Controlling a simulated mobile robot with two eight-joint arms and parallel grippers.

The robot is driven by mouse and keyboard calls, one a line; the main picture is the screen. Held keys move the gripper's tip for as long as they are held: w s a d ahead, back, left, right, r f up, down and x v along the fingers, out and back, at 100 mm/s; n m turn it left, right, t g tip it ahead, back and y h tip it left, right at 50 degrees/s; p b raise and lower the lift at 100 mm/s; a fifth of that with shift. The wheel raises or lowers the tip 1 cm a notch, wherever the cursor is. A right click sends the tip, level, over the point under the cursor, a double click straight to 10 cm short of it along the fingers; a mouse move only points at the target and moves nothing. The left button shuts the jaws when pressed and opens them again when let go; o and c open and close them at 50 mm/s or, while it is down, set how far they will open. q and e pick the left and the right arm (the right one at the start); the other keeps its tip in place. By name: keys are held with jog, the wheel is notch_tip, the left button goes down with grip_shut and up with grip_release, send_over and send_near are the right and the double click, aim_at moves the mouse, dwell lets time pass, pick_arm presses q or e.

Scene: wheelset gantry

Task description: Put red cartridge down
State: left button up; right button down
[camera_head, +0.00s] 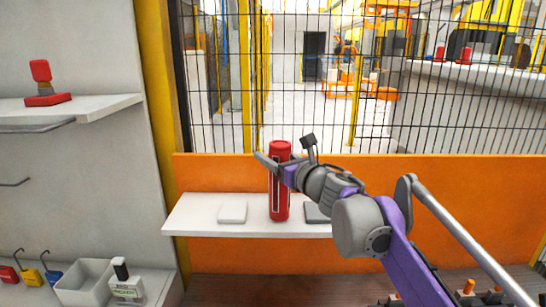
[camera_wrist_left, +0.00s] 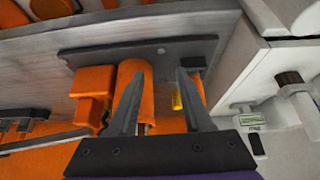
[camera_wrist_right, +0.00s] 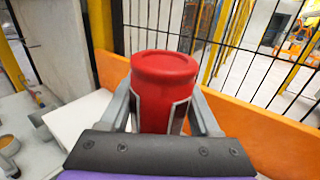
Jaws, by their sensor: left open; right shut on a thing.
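The red cartridge (camera_head: 279,185) stands upright at the white shelf (camera_head: 190,216) in front of the orange panel. Its lower end looks to be at the shelf, between a white pad and a dark grey pad; I cannot tell whether it touches. My right gripper (camera_head: 277,168) is shut around its upper part. In the right wrist view the red cartridge (camera_wrist_right: 165,85) sits between the two fingers. My left gripper (camera_wrist_left: 160,100) is open in the left wrist view, near an orange cylindrical part (camera_wrist_left: 135,75); I cannot tell whether anything is between its fingers.
A white pad (camera_head: 232,212) lies left of the cartridge and a dark grey pad (camera_head: 317,212) lies right of it, partly behind my arm. A wire mesh fence (camera_head: 300,80) rises behind. A white bin (camera_head: 84,283) and a bottle (camera_head: 126,283) stand at lower left.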

pick_arm(q)
jog(key=shift+w, duration=0.1)
pick_arm(e)
jog(key=shift+w+f, duration=0.1)
jog(key=shift+w, duration=0.05)
jog(key=shift+c, duration=0.6)
grip_release()
pick_arm(q)
jog(key=shift+s+f+b, duration=0.25)
jog(key=shift+f+b, duration=0.1)
jog(key=shift+f, duration=0.15)
jog(key=shift+s+f+b, duration=0.25)
jog(key=shift+f+b, duration=0.1)
jog(key=shift+f, duration=0.15)
pick_arm(e)
jog(key=v, duration=1.2)
